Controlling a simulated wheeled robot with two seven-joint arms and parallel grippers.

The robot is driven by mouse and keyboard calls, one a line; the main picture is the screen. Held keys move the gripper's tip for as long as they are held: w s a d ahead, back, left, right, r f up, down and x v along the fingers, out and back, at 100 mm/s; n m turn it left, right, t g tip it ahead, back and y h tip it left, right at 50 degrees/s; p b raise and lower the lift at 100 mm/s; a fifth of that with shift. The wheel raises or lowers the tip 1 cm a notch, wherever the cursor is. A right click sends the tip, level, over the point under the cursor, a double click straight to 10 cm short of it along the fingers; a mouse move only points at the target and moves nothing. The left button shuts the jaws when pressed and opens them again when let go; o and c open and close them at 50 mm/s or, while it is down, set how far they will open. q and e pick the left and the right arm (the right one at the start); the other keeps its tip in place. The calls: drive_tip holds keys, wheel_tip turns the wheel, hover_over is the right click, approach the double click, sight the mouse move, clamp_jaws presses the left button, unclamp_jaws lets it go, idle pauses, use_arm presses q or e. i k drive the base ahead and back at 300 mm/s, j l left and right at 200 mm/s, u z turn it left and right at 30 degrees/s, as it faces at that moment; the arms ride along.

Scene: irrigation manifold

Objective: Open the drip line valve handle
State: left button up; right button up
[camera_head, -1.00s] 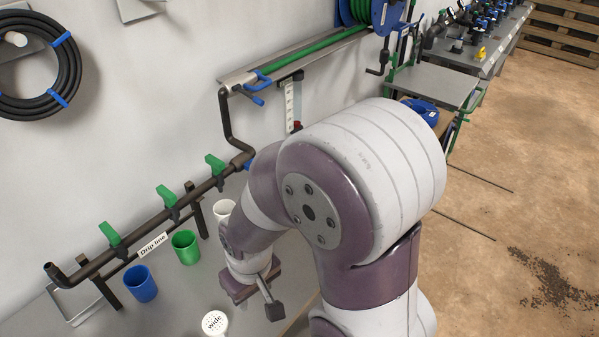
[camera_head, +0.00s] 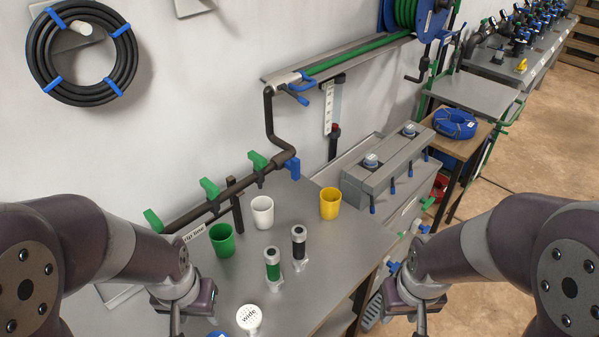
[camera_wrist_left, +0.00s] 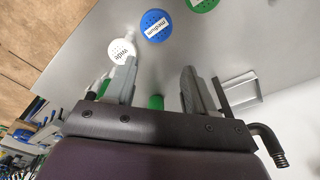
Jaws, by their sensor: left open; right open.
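The dark irrigation pipe (camera_head: 232,190) runs along the wall and carries several green valve handles. Three show in the head view: a left one (camera_head: 153,220), a middle one (camera_head: 209,188) and a right one (camera_head: 258,160). The "Drip line" label (camera_head: 194,231) is partly hidden behind my left arm. My left gripper (camera_head: 192,316) is open above the bench, in front of the pipe and touching no handle. Its spread, empty fingers show in the left wrist view (camera_wrist_left: 158,88). My right gripper (camera_head: 406,314) is open, right of the bench, far from the handles.
On the bench (camera_head: 335,248) stand green (camera_head: 223,241), white (camera_head: 262,212) and yellow (camera_head: 329,203) cups, two dark-topped cylinders (camera_head: 273,265) (camera_head: 299,243) and a white "wide" head (camera_head: 249,318). A blue "medium" head (camera_wrist_left: 156,26) lies near my left gripper. A grey valve box (camera_head: 375,170) stands at right.

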sight(293, 166)
drive_tip(key=i+l, duration=0.1)
drive_tip(key=l, duration=0.3)
drive_tip(key=i+l, duration=0.15)
drive_tip(key=l, duration=0.2)
drive_tip(key=i+l+z, duration=0.1)
drive_tip(key=l, duration=0.3)
drive_tip(key=i+l, duration=0.1)
drive_tip(key=l, duration=0.25)
